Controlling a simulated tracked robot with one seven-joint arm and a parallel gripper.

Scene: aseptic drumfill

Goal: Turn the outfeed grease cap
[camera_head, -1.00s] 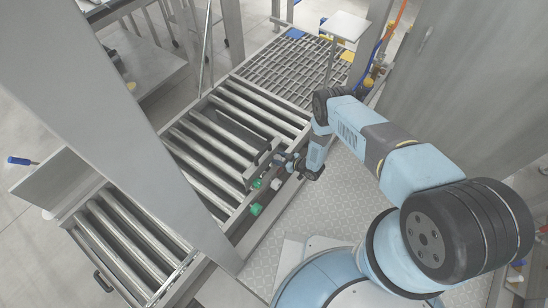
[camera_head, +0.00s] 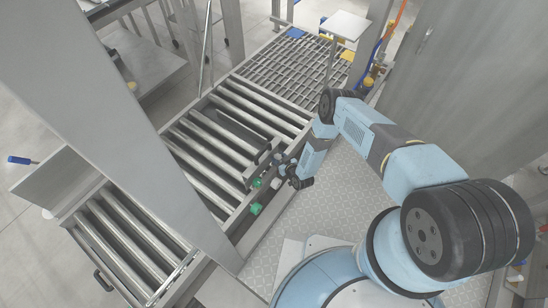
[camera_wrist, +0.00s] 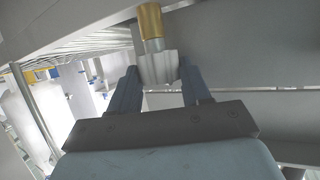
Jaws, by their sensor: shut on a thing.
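In the wrist view a pale grey grease cap (camera_wrist: 158,66) with flat sides sits on a brass-coloured fitting (camera_wrist: 150,22). My gripper (camera_wrist: 160,80) has one dark blue-grey finger on each side of it and is shut on it. In the head view my gripper (camera_head: 281,164) is at the side rail of the roller conveyor. The cap is too small and covered there to make out clearly.
Two green knobs, an upper one (camera_head: 257,183) and a lower one (camera_head: 255,208), and a pale knob (camera_head: 276,183) are on the rail close to my gripper. The roller conveyor (camera_head: 215,140) lies to the left. A grey post (camera_head: 130,120) crosses in front.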

